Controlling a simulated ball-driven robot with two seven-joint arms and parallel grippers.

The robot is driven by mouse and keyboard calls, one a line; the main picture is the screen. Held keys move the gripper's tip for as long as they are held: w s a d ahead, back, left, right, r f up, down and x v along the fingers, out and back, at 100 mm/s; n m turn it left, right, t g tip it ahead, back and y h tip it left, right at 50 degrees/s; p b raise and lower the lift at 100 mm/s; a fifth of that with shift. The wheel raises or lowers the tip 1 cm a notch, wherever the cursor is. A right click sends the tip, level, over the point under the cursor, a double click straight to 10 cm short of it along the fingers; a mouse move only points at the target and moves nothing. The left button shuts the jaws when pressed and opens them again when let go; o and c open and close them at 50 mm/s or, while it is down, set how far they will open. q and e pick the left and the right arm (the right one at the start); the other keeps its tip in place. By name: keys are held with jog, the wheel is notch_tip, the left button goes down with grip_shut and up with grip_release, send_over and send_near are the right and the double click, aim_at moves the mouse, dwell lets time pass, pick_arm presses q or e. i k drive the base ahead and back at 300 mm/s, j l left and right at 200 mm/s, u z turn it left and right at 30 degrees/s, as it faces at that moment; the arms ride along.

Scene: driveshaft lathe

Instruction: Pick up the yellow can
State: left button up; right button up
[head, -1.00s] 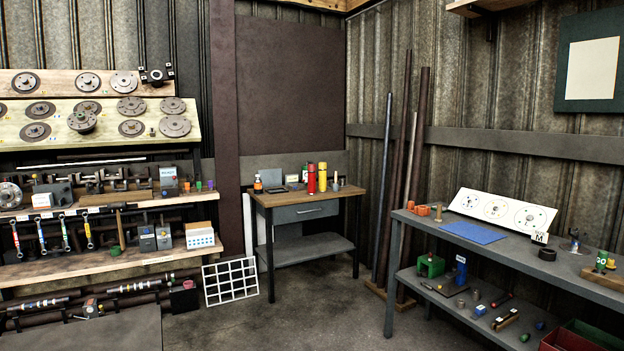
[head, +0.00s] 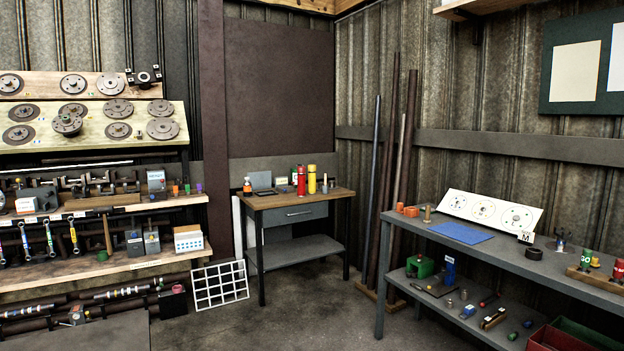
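The yellow can (head: 312,180) stands upright on the wooden top of a small workbench (head: 290,200) in the corner of the room. A red can (head: 301,180) stands upright just to its left. The yellow can is seen from some distance across the floor. Neither of my grippers shows in the head view.
An orange bottle (head: 248,187) and small items share the workbench top. A wooden shelf rack (head: 110,268) with tools stands at left, a white grid (head: 220,285) leans by it. A grey metal bench (head: 460,248) is at right. Floor (head: 290,310) in front of the workbench is clear.

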aim_at(311, 174)
jog(key=i+l+z, duration=0.25)
jog(key=i, duration=0.35)
jog(key=i+l+z, duration=0.2)
jog(key=i, duration=0.45)
jog(key=i+u, duration=0.25)
jog(key=i, duration=0.25)
jog(key=i+u, duration=0.3)
jog(key=i, duration=0.2)
jog(key=i+l+u, duration=0.25)
jog(key=i, duration=0.2)
jog(key=i+j+u, duration=0.25)
jog(key=i, duration=0.5)
jog(key=i+l+u, duration=0.1)
jog(key=i+u, duration=0.2)
jog(key=i, duration=0.5)
jog(key=i+l+z, duration=0.1)
jog(key=i+z, duration=0.3)
jog(key=i, duration=0.95)
